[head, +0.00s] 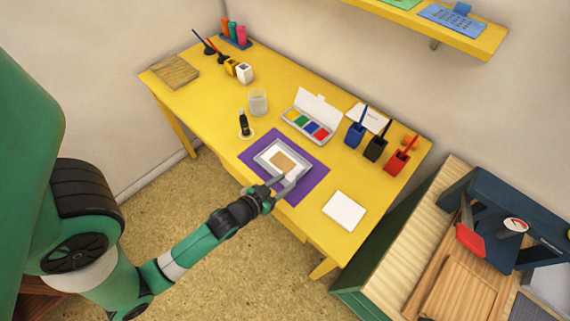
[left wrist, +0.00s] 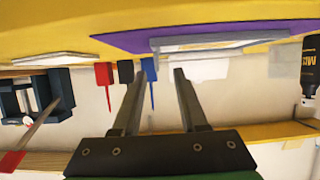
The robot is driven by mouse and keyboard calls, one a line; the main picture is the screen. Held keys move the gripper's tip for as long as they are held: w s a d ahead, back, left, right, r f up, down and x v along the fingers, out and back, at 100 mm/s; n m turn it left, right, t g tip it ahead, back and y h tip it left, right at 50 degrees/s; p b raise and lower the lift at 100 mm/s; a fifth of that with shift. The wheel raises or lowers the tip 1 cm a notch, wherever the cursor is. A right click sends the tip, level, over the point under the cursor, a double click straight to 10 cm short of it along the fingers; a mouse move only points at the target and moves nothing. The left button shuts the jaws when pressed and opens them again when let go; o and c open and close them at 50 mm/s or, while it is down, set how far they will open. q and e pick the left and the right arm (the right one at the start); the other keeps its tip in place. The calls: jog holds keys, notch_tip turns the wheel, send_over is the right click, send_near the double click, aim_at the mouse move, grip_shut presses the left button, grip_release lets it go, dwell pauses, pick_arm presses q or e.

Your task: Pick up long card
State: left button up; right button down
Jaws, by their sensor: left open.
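A pale tray (head: 257,159) lies on a purple mat (head: 308,152) on the yellow table, with a white sheet and a tan rectangle (head: 284,161) inside it. A white card-like slab (head: 345,211) lies flat to the right of the mat. I cannot tell which piece is the long card. My left gripper (head: 289,181) is open and empty at the tray's near edge; contact is unclear. My right gripper is not in view.
Blue, black and red holders (head: 376,148) stand at the back right, near a paint box (head: 309,127). A dark bottle (head: 244,123) and a clear cup (head: 258,102) stand left of the mat. A wooden cabinet (head: 400,255) is at the right.

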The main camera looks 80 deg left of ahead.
aim_at(301, 171)
pick_arm(q)
jog(key=shift+x, duration=1)
jog(key=shift+w+a+f, duration=0.1)
jog(key=shift+w+a, duration=0.05)
jog(key=shift+w, duration=0.2)
jog(key=b+x, duration=0.1)
jog(key=x, duration=0.1)
jog(key=b+x, duration=0.1)
jog(key=x, duration=0.1)
jog(key=shift+w+b, duration=0.3)
jog(key=shift+w, duration=0.05)
jog(key=shift+w+a, duration=0.15)
jog(key=shift+w, duration=0.25)
jog(key=shift+s, duration=0.1)
jog(key=shift+c, duration=0.3)
grip_shut()
